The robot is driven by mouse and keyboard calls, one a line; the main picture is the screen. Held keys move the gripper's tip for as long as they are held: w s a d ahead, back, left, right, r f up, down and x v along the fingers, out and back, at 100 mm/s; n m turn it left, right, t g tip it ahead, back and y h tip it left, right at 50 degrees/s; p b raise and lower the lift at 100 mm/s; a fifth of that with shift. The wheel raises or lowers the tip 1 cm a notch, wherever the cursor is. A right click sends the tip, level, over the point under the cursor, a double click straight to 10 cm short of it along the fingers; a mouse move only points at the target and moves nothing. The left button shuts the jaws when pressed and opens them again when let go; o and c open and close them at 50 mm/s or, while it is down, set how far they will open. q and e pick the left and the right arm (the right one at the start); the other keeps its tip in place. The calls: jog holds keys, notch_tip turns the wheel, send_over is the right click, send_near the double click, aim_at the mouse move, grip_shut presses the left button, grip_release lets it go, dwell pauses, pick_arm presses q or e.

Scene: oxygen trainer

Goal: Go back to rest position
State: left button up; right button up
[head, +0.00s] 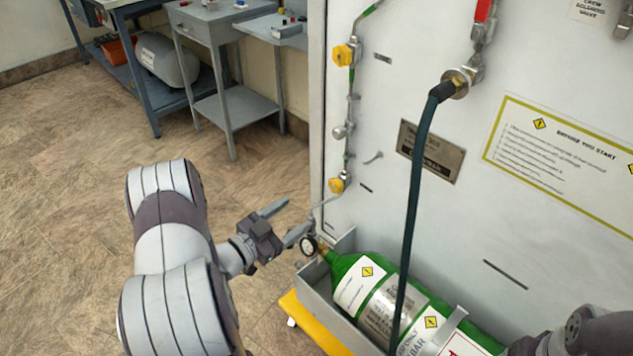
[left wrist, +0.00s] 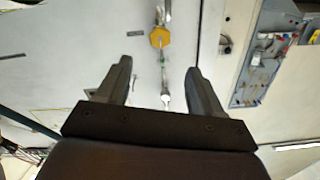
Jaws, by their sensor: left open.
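My left gripper (head: 283,221) is open and empty in the head view. It is left of the white panel, just above and left of the gauge (head: 309,246) at the neck of the green cylinder (head: 385,300). In the left wrist view its two fingers (left wrist: 157,85) stand apart with nothing between them. Beyond them are the white panel and a yellow valve knob (left wrist: 160,37). A dark part of my right arm shows at the lower right of the head view. My right gripper is not in view.
The cylinder lies in a grey tray (head: 345,243) on a yellow base (head: 312,325). A dark hose (head: 413,190) hangs from the panel (head: 400,90) across the cylinder. A grey side table (head: 235,108) stands behind. Floor at left is clear.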

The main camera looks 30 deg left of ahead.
pick_arm(q)
jog(key=s+a+f+n+g+y, duration=0.6)
jog(key=s+f+n+g+y, duration=0.1)
jog(key=f+g, duration=0.4)
jog(key=s+d+r+n+g+h, duration=0.1)
jog(key=s+d+r+g, duration=0.25)
jog(key=d, duration=0.35)
jog(key=s+d+r+n+g, duration=0.1)
jog(key=s+d+r+g, duration=0.1)
jog(key=s+d+r, duration=0.4)
jog(key=w+d+r+m, duration=0.2)
jog(key=w+d+r, duration=0.1)
jog(key=d, duration=0.4)
notch_tip(320, 180, up, 27)
jog(key=p, duration=2.7)
jog(key=shift+w+a+f+t, duration=0.15)
jog(key=shift+a+t, duration=0.2)
jog(key=shift+t, duration=0.1)
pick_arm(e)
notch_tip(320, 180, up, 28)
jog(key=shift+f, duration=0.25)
